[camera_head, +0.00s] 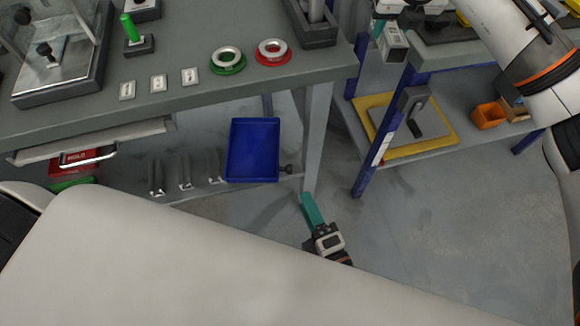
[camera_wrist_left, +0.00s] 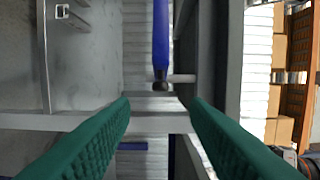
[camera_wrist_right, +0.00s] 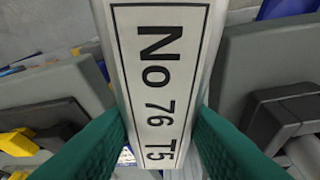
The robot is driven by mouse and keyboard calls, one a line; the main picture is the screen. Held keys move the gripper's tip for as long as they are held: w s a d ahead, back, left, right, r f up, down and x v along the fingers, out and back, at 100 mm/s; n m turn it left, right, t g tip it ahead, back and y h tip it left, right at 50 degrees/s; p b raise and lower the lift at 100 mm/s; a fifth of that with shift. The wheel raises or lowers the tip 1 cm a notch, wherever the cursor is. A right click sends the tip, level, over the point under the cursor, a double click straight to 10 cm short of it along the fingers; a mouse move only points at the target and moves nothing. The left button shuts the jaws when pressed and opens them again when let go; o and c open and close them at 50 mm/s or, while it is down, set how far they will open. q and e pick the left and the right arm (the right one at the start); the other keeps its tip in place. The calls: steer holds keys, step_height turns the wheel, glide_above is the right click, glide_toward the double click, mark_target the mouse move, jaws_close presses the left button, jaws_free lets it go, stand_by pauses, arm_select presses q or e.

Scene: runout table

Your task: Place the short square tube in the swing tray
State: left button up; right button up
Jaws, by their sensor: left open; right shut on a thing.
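The swing tray (camera_head: 253,150) is a blue, shallow, empty tray below the bench's front edge, with a dark knob at its right corner. In the left wrist view the tray (camera_wrist_left: 161,35) shows as a narrow blue strip. My left gripper (camera_head: 308,205) is open and empty, below and right of the tray. My right gripper (camera_head: 384,32) is at the top right, shut on a pale, flat-faced piece that looks like the short square tube (camera_wrist_right: 158,75). Its face reads "No 76 T5".
The bench (camera_head: 190,95) carries a green ring (camera_head: 228,65), a red ring (camera_head: 273,55) and small label plates. Floor between is clear.

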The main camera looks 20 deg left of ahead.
mark_target(290, 169)
arm_select(q)
steer(key=p+x, duration=0.1)
steer(key=x, duration=0.9)
steer(key=shift+w+a, duration=0.2)
steer(key=shift+w, duration=0.05)
jaws_close()
